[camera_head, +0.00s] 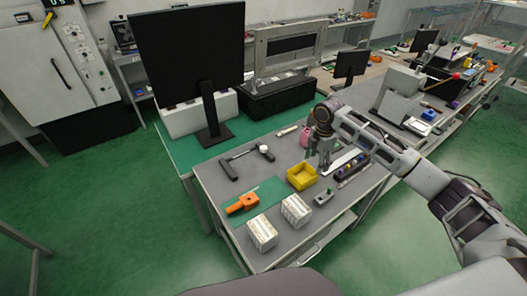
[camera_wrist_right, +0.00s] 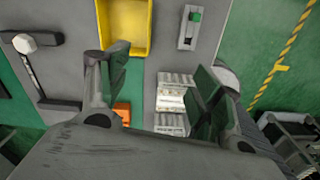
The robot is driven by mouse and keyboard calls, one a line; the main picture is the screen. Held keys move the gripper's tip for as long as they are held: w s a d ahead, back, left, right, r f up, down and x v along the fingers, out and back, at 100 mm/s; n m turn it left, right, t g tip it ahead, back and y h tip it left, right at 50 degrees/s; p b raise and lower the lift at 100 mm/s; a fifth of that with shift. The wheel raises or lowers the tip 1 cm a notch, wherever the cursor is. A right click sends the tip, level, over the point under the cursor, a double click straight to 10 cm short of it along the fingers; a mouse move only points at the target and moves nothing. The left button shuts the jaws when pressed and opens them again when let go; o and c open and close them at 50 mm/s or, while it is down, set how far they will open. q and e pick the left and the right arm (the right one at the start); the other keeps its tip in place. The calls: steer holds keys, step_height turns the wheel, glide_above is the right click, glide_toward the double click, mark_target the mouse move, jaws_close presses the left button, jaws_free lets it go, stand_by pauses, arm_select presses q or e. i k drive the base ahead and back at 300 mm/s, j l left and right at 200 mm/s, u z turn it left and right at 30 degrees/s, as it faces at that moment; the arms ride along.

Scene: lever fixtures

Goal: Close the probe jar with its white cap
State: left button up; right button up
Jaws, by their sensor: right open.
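My right gripper (camera_head: 323,168) is open and empty, pointing down above the bench beside the yellow bin. In the right wrist view its two fingers stand apart (camera_wrist_right: 160,85), with nothing between them. A pink rounded object (camera_head: 305,137) stands behind the gripper, partly hidden by it; I cannot tell whether it is the probe jar. A small pale cylinder (camera_head: 286,131) lies left of it; I cannot tell whether it is the white cap. A white knob (camera_head: 263,148) sits at the end of a black lever fixture, also in the right wrist view (camera_wrist_right: 25,42). My left gripper is not in view.
A yellow bin (camera_head: 302,176), an orange tool (camera_head: 242,203) on a green mat, two white boxes (camera_head: 261,233), a small grey switch block (camera_head: 324,197) and a dark rack (camera_head: 352,166) crowd the grey bench. A monitor (camera_head: 195,55) stands behind.

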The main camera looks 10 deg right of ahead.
mark_target(304, 136)
steer(key=i+j+z, duration=0.15)
steer(key=j, duration=0.3)
steer(key=j+z, duration=0.2)
steer(key=j, duration=0.25)
steer(key=i+j+z, duration=0.15)
steer(key=i+j, duration=0.3)
steer(key=i+j+z, duration=0.15)
steer(key=i+j, duration=0.5)
steer(key=j, duration=0.1)
